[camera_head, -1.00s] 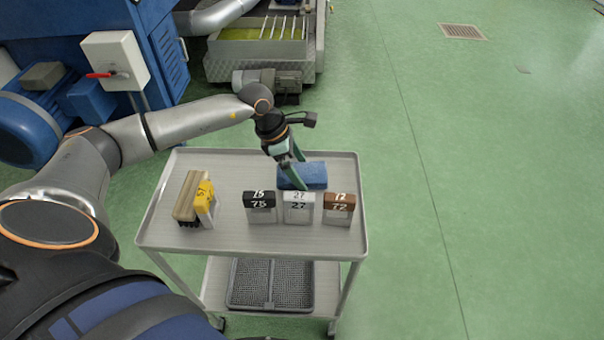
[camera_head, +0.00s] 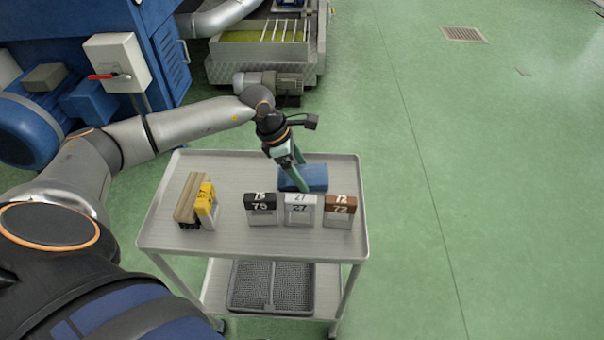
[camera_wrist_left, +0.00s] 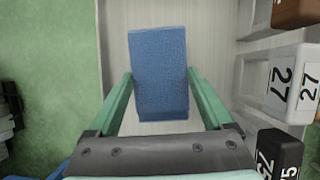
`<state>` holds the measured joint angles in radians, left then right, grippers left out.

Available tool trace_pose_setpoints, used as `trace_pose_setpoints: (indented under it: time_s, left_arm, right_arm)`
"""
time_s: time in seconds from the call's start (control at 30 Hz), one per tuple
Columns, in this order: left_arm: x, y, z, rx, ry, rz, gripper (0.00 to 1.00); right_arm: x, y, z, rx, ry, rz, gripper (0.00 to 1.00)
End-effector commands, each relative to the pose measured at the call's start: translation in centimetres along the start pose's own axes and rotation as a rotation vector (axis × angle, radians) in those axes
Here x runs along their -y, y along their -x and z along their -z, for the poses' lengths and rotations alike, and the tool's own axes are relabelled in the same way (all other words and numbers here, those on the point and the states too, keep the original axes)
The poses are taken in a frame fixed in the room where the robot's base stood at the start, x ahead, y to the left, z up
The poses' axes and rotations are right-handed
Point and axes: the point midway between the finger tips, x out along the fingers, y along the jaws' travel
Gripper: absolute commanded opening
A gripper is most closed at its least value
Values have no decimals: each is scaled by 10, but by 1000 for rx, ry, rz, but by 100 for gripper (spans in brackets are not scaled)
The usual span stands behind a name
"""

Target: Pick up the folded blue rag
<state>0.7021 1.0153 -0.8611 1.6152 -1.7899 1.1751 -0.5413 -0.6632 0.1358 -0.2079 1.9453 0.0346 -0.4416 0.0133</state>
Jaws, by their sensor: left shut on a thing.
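The folded blue rag (camera_head: 304,178) is on the grey cart's top shelf, behind the row of numbered blocks. My left gripper (camera_head: 300,176) reaches down to it from above, and its green fingers are at the rag. In the left wrist view the rag (camera_wrist_left: 160,75) lies between the two green fingers (camera_wrist_left: 159,90), which are shut on its sides. Whether the rag is in contact with the shelf cannot be told. My right gripper is not in view.
On the cart (camera_head: 225,240) stand a black-topped block (camera_head: 261,208), a white one (camera_head: 300,208) and a brown-topped one (camera_head: 339,210), close in front of the rag. A yellow-topped block (camera_head: 206,203) and a brush-like item (camera_head: 190,200) stand at left. Free shelf lies left of the rag.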

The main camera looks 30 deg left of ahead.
Motion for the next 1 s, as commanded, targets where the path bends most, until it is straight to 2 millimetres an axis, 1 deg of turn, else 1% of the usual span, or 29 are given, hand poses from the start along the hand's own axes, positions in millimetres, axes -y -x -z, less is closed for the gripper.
trace_pose_setpoints:
  time_s: [0.17,0.27,0.37,0.47,0.6,0.67,0.7,1.0]
  left_arm:
    - [0,6,-3,2,-1,-2,29]
    - [-1,14,-6,2,0,-2,29]
    - [-1,29,-12,2,-3,-4,29]
    - [14,44,-21,2,-6,-2,29]
    - [41,73,-37,3,-8,-3,29]
    - [51,84,-43,3,-7,-3,29]
    - [60,84,-45,1,-6,0,29]
    - [110,102,-60,2,-5,0,29]
  right_arm:
    - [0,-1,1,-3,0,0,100]
    - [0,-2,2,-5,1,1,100]
    - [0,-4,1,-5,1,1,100]
    - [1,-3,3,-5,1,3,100]
    - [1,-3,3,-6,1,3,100]
    - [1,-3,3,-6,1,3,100]
    - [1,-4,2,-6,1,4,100]
    - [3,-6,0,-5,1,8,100]
